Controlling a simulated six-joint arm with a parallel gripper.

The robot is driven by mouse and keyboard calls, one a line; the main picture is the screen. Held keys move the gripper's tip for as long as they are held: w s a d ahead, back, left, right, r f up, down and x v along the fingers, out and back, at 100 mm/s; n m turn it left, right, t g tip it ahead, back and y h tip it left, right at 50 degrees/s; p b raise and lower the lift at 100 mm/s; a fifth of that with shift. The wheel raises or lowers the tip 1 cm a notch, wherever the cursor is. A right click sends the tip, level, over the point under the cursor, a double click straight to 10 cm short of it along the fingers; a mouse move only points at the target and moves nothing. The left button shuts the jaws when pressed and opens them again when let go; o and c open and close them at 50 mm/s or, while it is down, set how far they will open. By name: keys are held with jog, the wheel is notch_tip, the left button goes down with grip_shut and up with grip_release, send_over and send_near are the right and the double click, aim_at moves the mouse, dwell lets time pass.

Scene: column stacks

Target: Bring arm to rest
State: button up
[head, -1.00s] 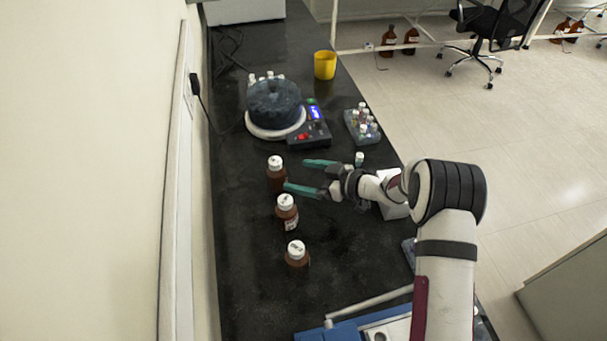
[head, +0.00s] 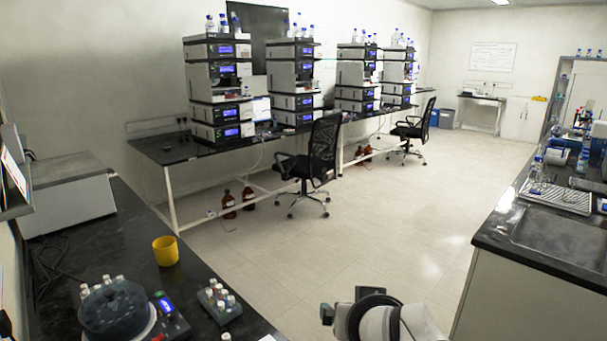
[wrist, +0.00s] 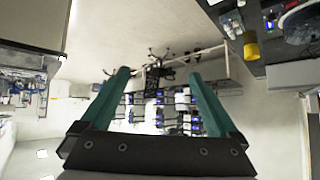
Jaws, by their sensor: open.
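My gripper (wrist: 155,100) shows in the wrist view with its two teal fingers apart and nothing between them. The wrist view appears upside down, with the room and its instrument stacks beyond the fingers. In the head view, part of my white arm with a black joint shows at the bottom edge, right of the near bench.
The near black bench (head: 110,240) holds a yellow cup (head: 166,251), a round dark carousel (head: 117,310) and a vial rack (head: 219,301). Instrument stacks (head: 218,90) stand on the far bench. Chairs (head: 318,160) stand before it. Another bench (head: 560,245) is at right. Open floor lies between.

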jog(key=s+f+m+g, duration=0.2)
jog(key=s+f+g, duration=0.2)
jog(key=s, duration=0.8)
jog(key=s+a+f+m+g+y, duration=0.1)
jog(key=s+f+g, duration=0.4)
jog(key=s, duration=0.7)
jog(key=shift+f+m+y, duration=0.3)
jog(key=shift+f+m, duration=0.5)
jog(key=shift+s, duration=0.1)
